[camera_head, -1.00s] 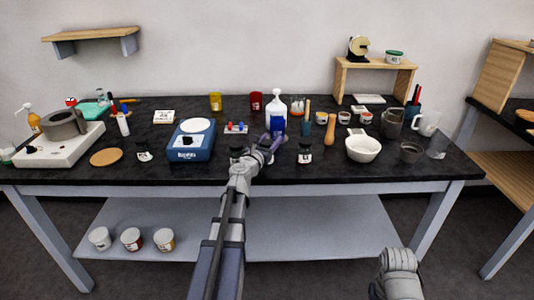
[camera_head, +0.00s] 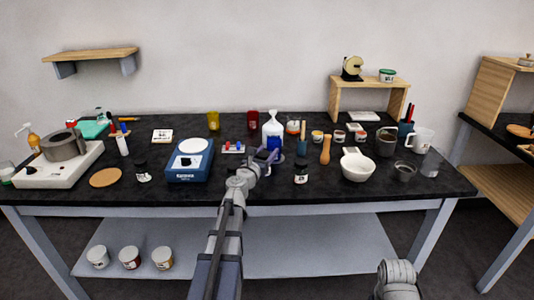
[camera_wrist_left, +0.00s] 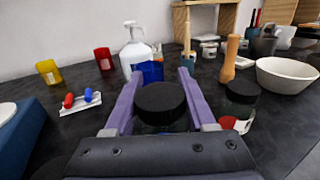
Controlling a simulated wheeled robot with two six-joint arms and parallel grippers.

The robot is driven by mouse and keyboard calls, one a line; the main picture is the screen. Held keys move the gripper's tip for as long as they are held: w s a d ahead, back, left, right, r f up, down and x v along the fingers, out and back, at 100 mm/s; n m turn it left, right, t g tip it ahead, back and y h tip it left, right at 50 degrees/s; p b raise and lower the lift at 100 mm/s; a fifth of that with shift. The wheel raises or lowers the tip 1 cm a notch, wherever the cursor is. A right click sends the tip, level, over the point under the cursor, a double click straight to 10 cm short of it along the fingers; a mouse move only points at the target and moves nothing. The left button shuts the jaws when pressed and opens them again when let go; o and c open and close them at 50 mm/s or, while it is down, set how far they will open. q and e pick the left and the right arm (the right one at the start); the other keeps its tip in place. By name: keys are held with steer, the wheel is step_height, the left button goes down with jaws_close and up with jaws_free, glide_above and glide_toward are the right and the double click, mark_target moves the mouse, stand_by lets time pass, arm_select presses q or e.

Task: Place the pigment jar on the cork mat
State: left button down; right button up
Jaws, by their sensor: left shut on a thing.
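A black-lidded jar (camera_wrist_left: 160,100), which I take to be the pigment jar, sits between the purple fingers of my left gripper (camera_wrist_left: 157,82) in the left wrist view. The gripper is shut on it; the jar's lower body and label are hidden. In the head view my left gripper (camera_head: 268,157) is over the middle of the bench and mostly hides the jar. The round tan cork mat (camera_head: 106,178) lies flat and bare near the bench's front left, well left of the gripper. My right gripper is out of view.
A similar dark jar (camera_head: 142,171) stands just right of the mat, then a blue scale (camera_head: 190,168). Another dark jar (camera_head: 301,172) stands right of my gripper, near a white bowl (camera_head: 358,167). A white spray bottle (camera_head: 272,128) stands behind. A hotplate (camera_head: 58,166) is left of the mat.

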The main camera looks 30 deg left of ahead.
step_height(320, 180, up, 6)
steer(key=p, duration=0.5)
